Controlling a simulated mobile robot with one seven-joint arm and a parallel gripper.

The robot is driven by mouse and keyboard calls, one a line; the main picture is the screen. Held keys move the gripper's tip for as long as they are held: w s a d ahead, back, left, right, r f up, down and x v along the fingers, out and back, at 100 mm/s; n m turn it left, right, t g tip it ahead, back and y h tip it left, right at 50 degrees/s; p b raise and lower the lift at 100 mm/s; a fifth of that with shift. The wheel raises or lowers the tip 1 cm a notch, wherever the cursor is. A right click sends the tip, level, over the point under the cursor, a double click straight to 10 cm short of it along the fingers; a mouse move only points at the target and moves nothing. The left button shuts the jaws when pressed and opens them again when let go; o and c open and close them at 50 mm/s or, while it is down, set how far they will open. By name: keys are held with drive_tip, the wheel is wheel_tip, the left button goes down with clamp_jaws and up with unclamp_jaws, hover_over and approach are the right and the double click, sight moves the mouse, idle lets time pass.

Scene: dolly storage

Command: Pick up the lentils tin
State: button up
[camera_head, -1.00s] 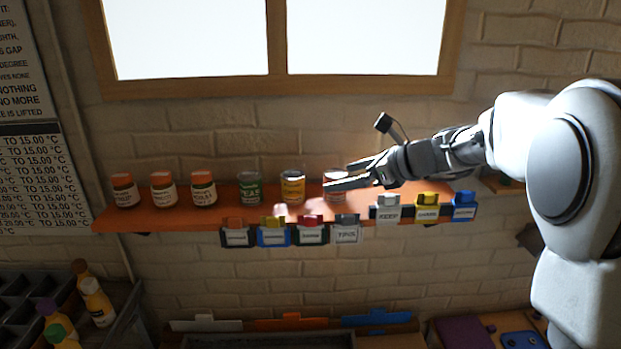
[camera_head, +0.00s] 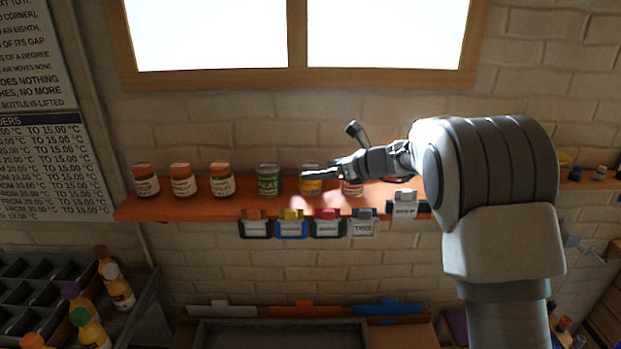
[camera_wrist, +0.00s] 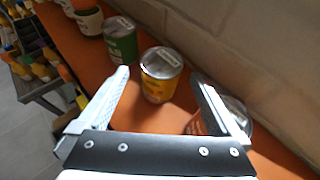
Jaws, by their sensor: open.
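Three tins stand upright in a row on the orange shelf (camera_head: 160,210): a green tin (camera_head: 267,183) marked "PEAS", a yellow tin (camera_head: 311,188) and a red-and-white tin (camera_head: 352,191). I cannot read a lentils label on any of them. My gripper (camera_head: 312,176) is open and empty, in front of the yellow tin and hiding part of it. In the wrist view, the yellow tin (camera_wrist: 160,77) stands beyond and between the two fingertips (camera_wrist: 161,76). The green tin (camera_wrist: 121,42) is left of it. The red-and-white tin (camera_wrist: 234,110) is partly hidden behind the right finger.
Several orange-lidded jars (camera_head: 182,181) stand on the shelf's left part. Labelled clips (camera_head: 292,224) line its front edge. The brick wall (camera_wrist: 260,60) is close behind the tins. Bottles (camera_head: 118,287) and a dark compartment rack (camera_head: 35,280) are at lower left.

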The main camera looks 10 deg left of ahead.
sight(314, 168)
drive_tip(key=shift+p+x, duration=0.8)
drive_tip(key=shift+x, duration=1.85)
drive_tip(key=shift+w+r, duration=0.15)
drive_tip(key=c, duration=1.5)
drive_tip(key=shift+c, duration=0.3)
drive_tip(key=shift+r, duration=0.15)
